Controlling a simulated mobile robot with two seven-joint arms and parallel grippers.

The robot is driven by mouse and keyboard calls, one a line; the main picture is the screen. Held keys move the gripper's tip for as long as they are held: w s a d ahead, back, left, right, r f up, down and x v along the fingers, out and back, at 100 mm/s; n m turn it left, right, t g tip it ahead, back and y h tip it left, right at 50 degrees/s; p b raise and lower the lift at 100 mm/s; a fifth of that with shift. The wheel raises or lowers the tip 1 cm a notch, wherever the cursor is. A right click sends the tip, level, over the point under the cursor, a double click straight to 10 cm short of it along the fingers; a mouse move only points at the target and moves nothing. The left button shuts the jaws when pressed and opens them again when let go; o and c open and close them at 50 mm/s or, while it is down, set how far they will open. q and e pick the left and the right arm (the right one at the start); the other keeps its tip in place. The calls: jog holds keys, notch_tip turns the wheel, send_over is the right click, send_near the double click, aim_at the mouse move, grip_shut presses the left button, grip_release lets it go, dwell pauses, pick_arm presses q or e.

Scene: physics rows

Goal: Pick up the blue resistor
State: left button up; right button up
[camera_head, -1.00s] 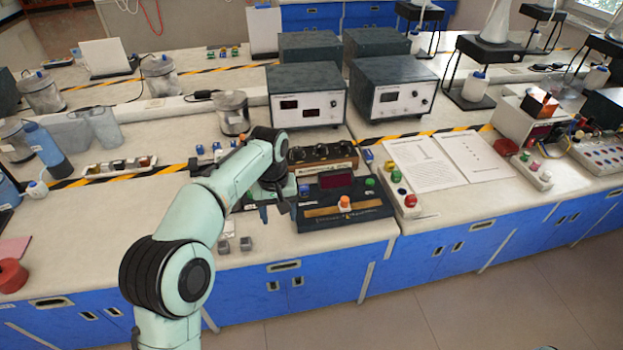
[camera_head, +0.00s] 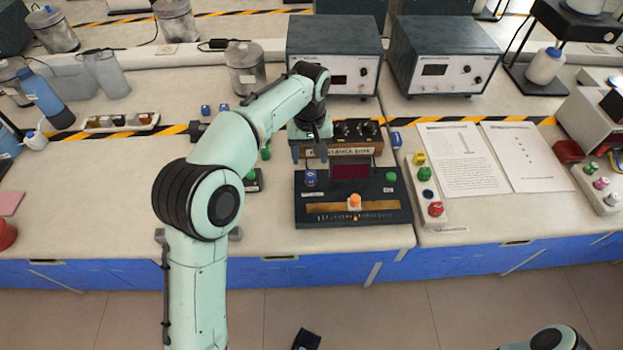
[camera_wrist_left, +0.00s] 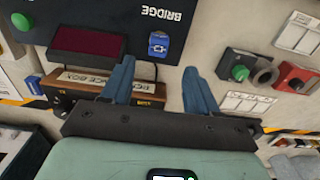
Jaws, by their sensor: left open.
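A small blue block with a pale mark (camera_head: 310,178) is on the left side of the dark bridge panel (camera_head: 345,221). It shows clearly in the left wrist view (camera_wrist_left: 158,43), next to the dark red display. I cannot tell for sure that it is the blue resistor, as other small blue blocks lie on the bench. My left gripper (camera_head: 311,152) is above the panel's back edge, close to this block. In the left wrist view its two blue fingers (camera_wrist_left: 158,72) are apart with nothing between them. My right gripper cannot be made out.
A resistance box (camera_head: 343,151) stands behind the panel. Two blue blocks (camera_head: 214,109) lie back left, and another (camera_head: 397,139) lies right of the box. A strip with coloured knobs (camera_head: 427,188) and paper sheets (camera_head: 463,160) lie to the right. The front left bench is mostly clear.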

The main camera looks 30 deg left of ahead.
aim_at(311, 175)
pick_arm(q)
jog(key=shift+f, duration=0.8)
jog(key=f, duration=0.2)
jog(key=f+b, duration=0.1)
jog(key=f, duration=0.2)
jog(key=shift+s+d+f, duration=0.1)
jog(key=shift+d+f, duration=0.05)
jog(key=shift+d, duration=0.05)
grip_shut()
